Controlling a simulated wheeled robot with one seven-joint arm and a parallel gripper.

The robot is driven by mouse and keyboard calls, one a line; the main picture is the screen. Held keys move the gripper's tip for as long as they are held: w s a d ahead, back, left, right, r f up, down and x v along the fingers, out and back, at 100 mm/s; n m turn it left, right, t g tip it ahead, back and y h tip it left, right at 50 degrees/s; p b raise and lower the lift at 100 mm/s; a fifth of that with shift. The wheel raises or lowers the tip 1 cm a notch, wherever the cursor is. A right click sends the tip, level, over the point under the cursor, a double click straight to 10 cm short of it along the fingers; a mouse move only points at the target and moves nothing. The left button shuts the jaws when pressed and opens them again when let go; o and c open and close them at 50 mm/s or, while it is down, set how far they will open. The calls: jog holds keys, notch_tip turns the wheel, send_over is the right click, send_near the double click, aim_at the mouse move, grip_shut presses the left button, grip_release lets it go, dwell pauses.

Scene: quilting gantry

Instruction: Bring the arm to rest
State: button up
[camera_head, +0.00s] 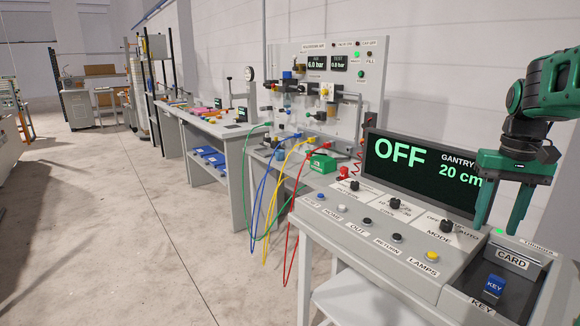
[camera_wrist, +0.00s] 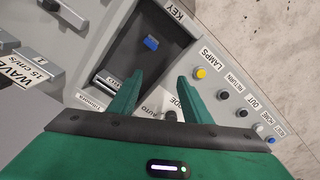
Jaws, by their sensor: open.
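My gripper (camera_head: 502,205) is green and hangs at the right of the head view, over the back right of the control console (camera_head: 405,272). Its two fingers are apart and nothing is between them. In the wrist view my gripper (camera_wrist: 158,90) also shows open and empty, with the console below it. The fingertips point toward the console top near the mode knob and the card tray. The fingers partly cover the right edge of the console's display (camera_head: 420,170), which reads OFF and 20 cm.
A blue key (camera_head: 495,283) stands in the dark tray at the console's right, and it also shows in the wrist view (camera_wrist: 151,43). A yellow lamps button (camera_head: 432,254) and several knobs lie left of it. A pressure panel with coloured hoses stands behind. The floor (camera_head: 130,230) at left is clear.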

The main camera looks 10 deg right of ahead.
jog(key=s+a+f, duration=0.5)
jog(key=s+f, duration=0.1)
jog(key=s, duration=0.2)
jog(key=s+a+f, duration=0.5)
jog(key=s, duration=0.4)
jog(key=shift+s+f+m, duration=0.3)
jog(key=shift+f, duration=0.1)
jog(key=shift+d, duration=0.1)
